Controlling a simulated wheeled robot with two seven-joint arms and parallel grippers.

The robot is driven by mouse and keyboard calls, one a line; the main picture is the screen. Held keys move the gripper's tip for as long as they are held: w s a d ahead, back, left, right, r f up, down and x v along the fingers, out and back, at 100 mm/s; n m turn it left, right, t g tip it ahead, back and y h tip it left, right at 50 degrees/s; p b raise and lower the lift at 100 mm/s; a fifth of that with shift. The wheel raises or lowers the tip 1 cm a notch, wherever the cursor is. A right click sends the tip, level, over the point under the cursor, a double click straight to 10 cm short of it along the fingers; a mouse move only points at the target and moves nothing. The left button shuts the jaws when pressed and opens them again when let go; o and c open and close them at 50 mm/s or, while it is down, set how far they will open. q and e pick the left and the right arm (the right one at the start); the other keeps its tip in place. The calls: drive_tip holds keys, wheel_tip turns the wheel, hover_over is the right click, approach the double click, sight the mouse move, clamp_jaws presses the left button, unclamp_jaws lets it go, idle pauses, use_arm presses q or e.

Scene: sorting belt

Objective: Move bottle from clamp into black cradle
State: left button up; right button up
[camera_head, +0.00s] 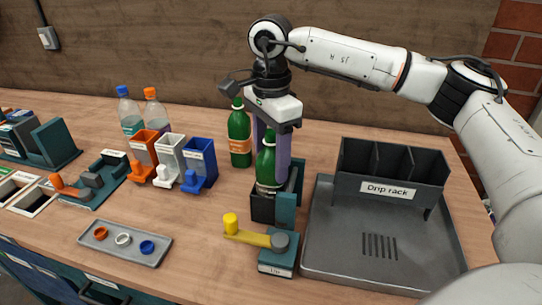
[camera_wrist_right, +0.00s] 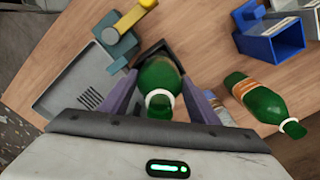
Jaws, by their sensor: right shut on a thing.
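A green bottle (camera_head: 266,165) stands upright, its base down in the black cradle (camera_head: 262,209) beside a teal upright plate (camera_head: 287,208). It also shows in the wrist view (camera_wrist_right: 158,78), seen from above. My right gripper (camera_head: 271,158) is above it with its purple fingers on either side, shut on the bottle. The bottle's lower end is hidden by the cradle wall, so I cannot tell whether it rests on the bottom. A clamp lever (camera_head: 247,234), yellow, on a teal block (camera_head: 278,258) is in front. My left gripper is not in view.
A second green bottle (camera_head: 239,138) with an orange label stands just behind. Orange, white and blue bins (camera_head: 200,165) are left. The drip rack (camera_head: 390,178) and its grey tray (camera_head: 375,255) are right. A small tray of rings (camera_head: 98,248) lies front left.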

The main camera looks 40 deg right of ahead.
drive_tip(key=o, duration=1.5)
drive_tip(key=shift+r, duration=0.1)
wheel_tip(320, 180, up, 10)
drive_tip(key=shift+r, duration=0.1)
